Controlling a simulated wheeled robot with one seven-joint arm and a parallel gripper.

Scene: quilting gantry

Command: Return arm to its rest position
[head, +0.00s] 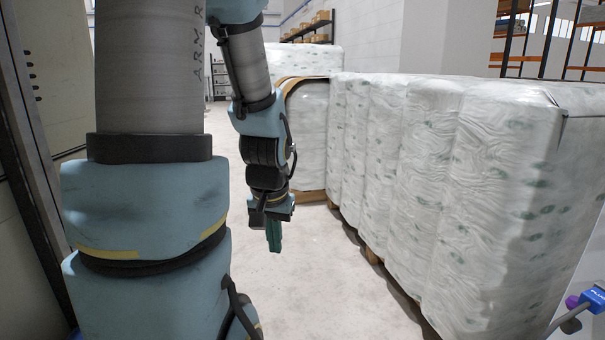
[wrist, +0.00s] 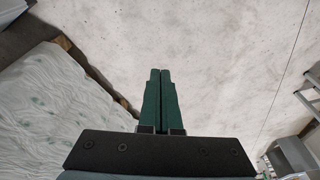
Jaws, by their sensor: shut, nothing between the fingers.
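My gripper (head: 274,236) hangs from my blue and grey arm near the middle of the head view, pointing down over the pale floor. Its green fingers are together with nothing between them. In the wrist view my gripper (wrist: 160,75) also shows shut and empty, with bare floor beyond the fingertips. My arm is bent, with its forearm coming down from the top of the head view.
Wrapped white bales (head: 450,190) stand in a row along the right; one shows at left in the wrist view (wrist: 50,115). A panel (head: 55,70) stands at far left. Shelving (head: 310,27) is at the back. Pale floor (head: 310,285) lies clear between.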

